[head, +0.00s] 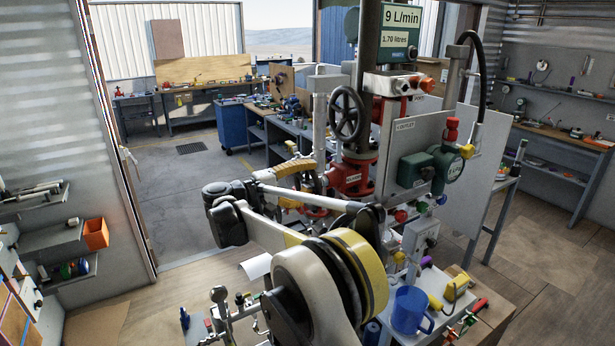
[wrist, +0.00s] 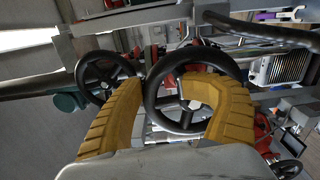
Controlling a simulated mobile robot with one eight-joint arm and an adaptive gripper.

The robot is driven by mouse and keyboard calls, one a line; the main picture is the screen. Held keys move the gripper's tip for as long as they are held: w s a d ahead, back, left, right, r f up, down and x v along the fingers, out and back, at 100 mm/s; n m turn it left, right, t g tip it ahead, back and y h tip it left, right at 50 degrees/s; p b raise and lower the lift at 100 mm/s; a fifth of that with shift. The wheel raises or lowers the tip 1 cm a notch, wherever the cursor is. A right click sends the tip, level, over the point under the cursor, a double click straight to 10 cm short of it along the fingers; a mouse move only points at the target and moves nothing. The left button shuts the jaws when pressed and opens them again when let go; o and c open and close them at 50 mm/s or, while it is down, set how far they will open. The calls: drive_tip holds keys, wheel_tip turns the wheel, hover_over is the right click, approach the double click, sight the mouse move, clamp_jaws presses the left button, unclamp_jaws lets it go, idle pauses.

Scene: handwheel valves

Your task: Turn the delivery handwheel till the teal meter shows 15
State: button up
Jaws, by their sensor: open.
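The teal-framed meter (head: 401,25) at the top of the head view reads 9 L/min, with 1.70 litres below. A black spoked handwheel (head: 347,113) stands above a red flanged valve body (head: 353,176). In the wrist view, one black handwheel (wrist: 186,130) lies between and beyond my gripper's yellow fingers, and a smaller-looking one (wrist: 84,78) is further left. I cannot read which one is the delivery handwheel. My gripper (head: 298,187) is open, with its fingers on either side of the middle wheel; contact cannot be told. My arm hides part of the lower pipework.
A grey panel (head: 470,165) and a green pump-like unit (head: 416,168) stand right of the wheel. A blue mug (head: 410,310) and small tools lie on a low table at the front. Workbenches line the back, and the floor at left is open.

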sight(315, 187)
drive_tip(key=shift+s+d+f, duration=0.3)
drive_tip(key=shift+d+f, duration=0.2)
drive_tip(key=shift+f, duration=0.05)
drive_tip(key=shift+s+d+f+b, duration=0.25)
drive_tip(key=shift+f+b, duration=0.15)
drive_tip(key=shift+b, duration=0.1)
drive_tip(key=shift+s+d+f+b, duration=0.2)
drive_tip(key=shift+f+b, duration=0.2)
drive_tip(key=shift+b, duration=0.05)
drive_tip(key=shift+s+d+r, duration=0.2)
drive_tip(key=shift+s, duration=0.15)
drive_tip(key=shift+o, duration=1.4)
drive_tip(key=c, duration=0.5)
drive_tip(key=shift+r, duration=0.15)
drive_tip(key=shift+c, duration=0.5)
drive_tip(key=shift+w+a+r, duration=0.1)
drive_tip(key=shift+c, duration=0.6)
